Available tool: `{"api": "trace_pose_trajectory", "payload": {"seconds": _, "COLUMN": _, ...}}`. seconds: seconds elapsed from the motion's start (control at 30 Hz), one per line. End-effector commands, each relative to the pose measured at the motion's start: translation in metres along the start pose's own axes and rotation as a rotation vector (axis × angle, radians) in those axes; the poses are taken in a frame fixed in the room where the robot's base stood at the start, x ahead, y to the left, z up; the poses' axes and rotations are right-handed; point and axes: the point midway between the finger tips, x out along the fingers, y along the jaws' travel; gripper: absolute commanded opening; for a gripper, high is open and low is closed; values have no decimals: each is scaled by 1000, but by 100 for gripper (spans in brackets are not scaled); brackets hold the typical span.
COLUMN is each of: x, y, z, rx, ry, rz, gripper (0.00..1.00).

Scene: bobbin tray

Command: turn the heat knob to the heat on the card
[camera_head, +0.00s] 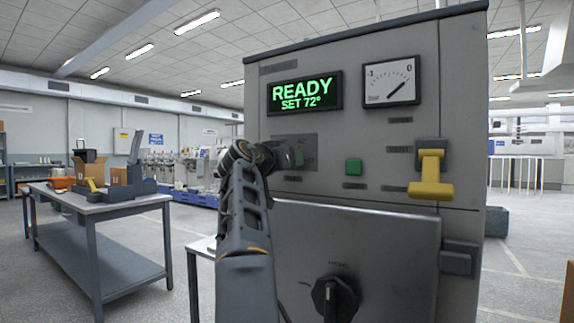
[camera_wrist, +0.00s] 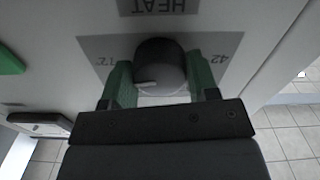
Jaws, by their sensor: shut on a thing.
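The heat knob (camera_wrist: 160,62) is a round dark knob with a pale pointer line, under an upside-down HEAT label (camera_wrist: 164,5) in the wrist view. The pointer slants towards the lower left. A "42" shows at one side of its grey plate (camera_wrist: 208,42); marks at the other side are partly hidden. My gripper (camera_wrist: 160,78) has its green fingers on both sides of the knob, shut on it. In the head view my gripper (camera_head: 290,158) is at the panel and the knob is hidden. The display (camera_head: 304,93) reads READY, SET 72°. I cannot make out a heat card.
The panel also carries a needle gauge (camera_head: 391,82), a green button (camera_head: 353,166), a jutting yellow lever (camera_head: 430,175) and a lower black knob (camera_head: 335,300). A table (camera_head: 107,204) with boxes stands at left, with open floor beside it.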

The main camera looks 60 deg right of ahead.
Motion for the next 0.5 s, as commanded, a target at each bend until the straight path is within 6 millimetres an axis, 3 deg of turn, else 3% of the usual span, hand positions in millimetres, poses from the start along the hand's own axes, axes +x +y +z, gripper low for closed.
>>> {"api": "trace_pose_trajectory", "payload": {"seconds": 0.5, "x": 0, "y": 0, "z": 0, "rx": 153, "ry": 0, "rz": 0, "gripper": 31}}
